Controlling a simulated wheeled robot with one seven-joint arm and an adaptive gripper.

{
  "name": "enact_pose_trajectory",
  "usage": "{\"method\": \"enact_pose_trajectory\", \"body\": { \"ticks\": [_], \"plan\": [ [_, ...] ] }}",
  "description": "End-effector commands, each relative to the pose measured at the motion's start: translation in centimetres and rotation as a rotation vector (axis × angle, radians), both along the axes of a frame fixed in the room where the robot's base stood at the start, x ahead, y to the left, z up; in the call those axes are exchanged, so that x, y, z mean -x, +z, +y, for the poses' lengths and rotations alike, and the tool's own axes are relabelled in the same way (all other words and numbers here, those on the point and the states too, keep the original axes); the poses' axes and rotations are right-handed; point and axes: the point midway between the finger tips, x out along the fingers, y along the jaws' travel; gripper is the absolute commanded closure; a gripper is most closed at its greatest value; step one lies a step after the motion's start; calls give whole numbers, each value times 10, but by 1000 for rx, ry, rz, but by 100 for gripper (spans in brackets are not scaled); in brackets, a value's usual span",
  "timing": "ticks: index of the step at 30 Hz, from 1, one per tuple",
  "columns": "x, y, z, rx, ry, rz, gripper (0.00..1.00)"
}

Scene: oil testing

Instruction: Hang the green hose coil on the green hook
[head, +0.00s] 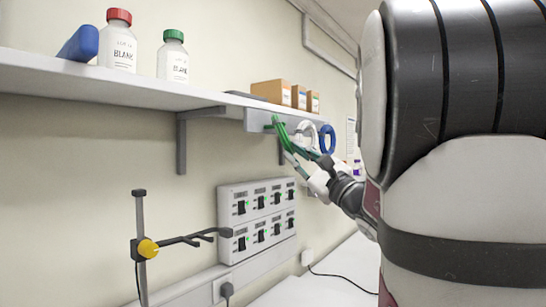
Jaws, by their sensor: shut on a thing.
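The green hose coil (282,133) is up under the right part of the wall shelf, held in my gripper (293,155). My gripper is shut on it, reaching in from the right. The coil is right by the hook rail (257,121) below the shelf edge. A bit of green at the rail, left of the coil, may be the green hook (268,127). I cannot tell whether the coil is around the hook or only beside it. A white coil (306,132) and a blue coil (327,139) hang to the right of the green one.
The shelf (130,80) bears a red-capped bottle (118,45), a green-capped bottle (173,60), a blue object (79,44) and cardboard boxes (271,91). Below are a switch panel (257,218) and a clamp stand (141,240). My arm blocks the right side.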

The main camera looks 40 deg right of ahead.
Motion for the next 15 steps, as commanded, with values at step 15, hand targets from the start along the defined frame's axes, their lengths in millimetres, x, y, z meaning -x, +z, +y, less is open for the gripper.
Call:
{"method": "enact_pose_trajectory", "body": {
  "ticks": [15],
  "plan": [
    [0, -1, 0, 0, -1, 1, 61]
  ]
}}
